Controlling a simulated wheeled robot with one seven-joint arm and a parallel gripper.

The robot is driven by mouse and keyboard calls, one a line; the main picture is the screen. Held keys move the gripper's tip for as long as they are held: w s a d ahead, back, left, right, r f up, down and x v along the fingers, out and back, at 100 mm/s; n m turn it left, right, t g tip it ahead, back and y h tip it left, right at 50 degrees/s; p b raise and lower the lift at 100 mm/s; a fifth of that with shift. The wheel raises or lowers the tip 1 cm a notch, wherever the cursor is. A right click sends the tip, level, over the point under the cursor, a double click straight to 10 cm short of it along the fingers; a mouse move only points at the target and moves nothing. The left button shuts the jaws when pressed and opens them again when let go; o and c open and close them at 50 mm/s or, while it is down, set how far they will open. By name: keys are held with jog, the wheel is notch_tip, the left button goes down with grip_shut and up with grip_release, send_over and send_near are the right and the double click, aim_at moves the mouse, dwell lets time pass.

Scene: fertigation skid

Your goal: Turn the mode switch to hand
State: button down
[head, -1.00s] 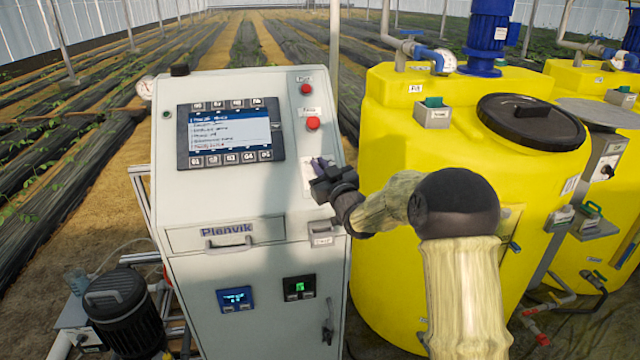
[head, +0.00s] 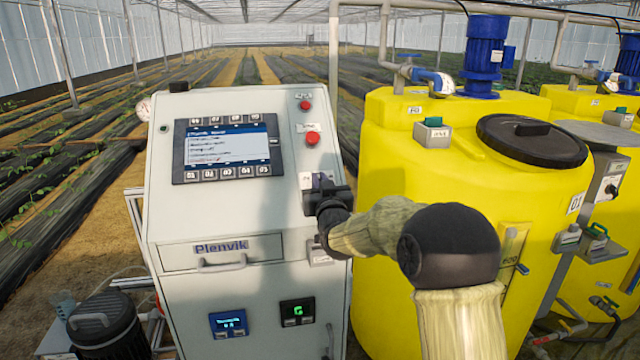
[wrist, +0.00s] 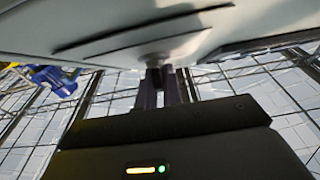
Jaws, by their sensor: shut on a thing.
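The mode switch is on the sloped face of the grey control cabinet (head: 225,222), below the two red buttons. In the head view my gripper (head: 320,183) is at its label plate (head: 306,180) and covers most of the switch. In the wrist view my gripper's two dark fingers (wrist: 163,88) are close together, shut on the mode switch, just under a pale round base (wrist: 160,52) on the panel. The knob's pointing direction and the label text cannot be read.
Two red buttons (head: 312,138) sit above the switch, and a display (head: 228,148) is to its left. A drawer (head: 222,253) is below. Yellow tanks (head: 400,230) stand close on the right, beside my arm. Planted rows lie behind the cabinet.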

jog(key=c, duration=1.5)
grip_release()
jog(key=shift+f, duration=0.1)
jog(key=shift+c, duration=0.2)
jog(key=b+v, duration=0.5)
jog(key=v, duration=1.2)
jog(key=shift+s, duration=0.2)
